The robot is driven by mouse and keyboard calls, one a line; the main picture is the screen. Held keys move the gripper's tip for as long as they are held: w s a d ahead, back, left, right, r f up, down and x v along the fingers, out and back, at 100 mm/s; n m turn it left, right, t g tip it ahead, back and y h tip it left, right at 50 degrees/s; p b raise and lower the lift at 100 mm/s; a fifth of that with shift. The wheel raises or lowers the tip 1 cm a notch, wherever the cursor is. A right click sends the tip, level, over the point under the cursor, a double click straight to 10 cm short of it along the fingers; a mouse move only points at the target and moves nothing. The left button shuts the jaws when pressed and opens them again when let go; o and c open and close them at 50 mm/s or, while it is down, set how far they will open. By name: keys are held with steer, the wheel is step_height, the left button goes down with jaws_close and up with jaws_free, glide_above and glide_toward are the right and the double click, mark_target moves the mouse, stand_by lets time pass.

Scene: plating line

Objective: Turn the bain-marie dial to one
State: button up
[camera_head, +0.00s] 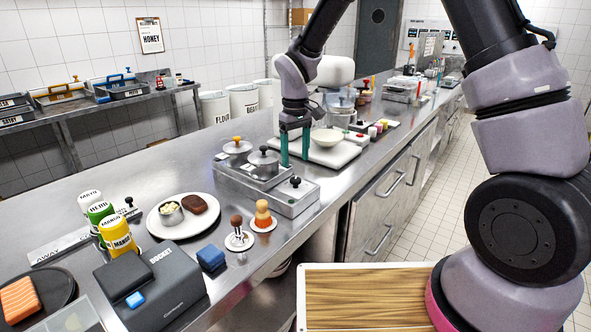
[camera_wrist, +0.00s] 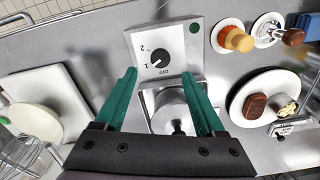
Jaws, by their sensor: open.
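The bain-marie (camera_head: 234,184) stands on the steel counter with two lidded pots in it. Its black dial (camera_head: 295,181) sits on the light control panel at its right end. In the wrist view the dial (camera_wrist: 160,57) is surrounded by the marks OFF, 1 and 2. Its pale pointer line seems to face down-left, near the 1, but is too small to read surely. A green spot (camera_wrist: 194,27) shows on the panel. My gripper (camera_head: 294,156) is open and empty, green fingers pointing down, above and apart from the dial. In the wrist view the fingers (camera_wrist: 158,76) are spread below the dial.
Lidded pots (camera_head: 263,162) stand beside the dial. A white tray with a bowl (camera_head: 327,138) is behind my gripper. A plate with food (camera_head: 165,222), a shaving-brush-like piece (camera_head: 263,214), a blue block (camera_head: 211,258) and a grey docket machine (camera_head: 160,290) stand nearer on the counter.

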steer(key=shift+r, duration=2.15)
steer(key=s+d+r+m+t+y, duration=0.1)
steer(key=s+d+r+m+t, duration=0.35)
steer(key=d+r, duration=1.2)
steer(key=s+d+r+m+t, duration=0.1)
steer(key=s+d+r+m, duration=0.1)
steer(key=s, duration=0.3)
steer(key=s+d+r+m, duration=0.2)
steer(key=s+d, duration=0.1)
steer(key=s, duration=0.2)
steer(key=s+d+r+m+t+y, duration=0.1)
steer(key=s+d+r+m, duration=0.1)
steer(key=s, duration=0.3)
steer(key=shift+s+d+r+m+t, duration=0.2)
steer(key=shift+d+m+t, duration=0.15)
steer(key=shift+d+m, duration=0.35)
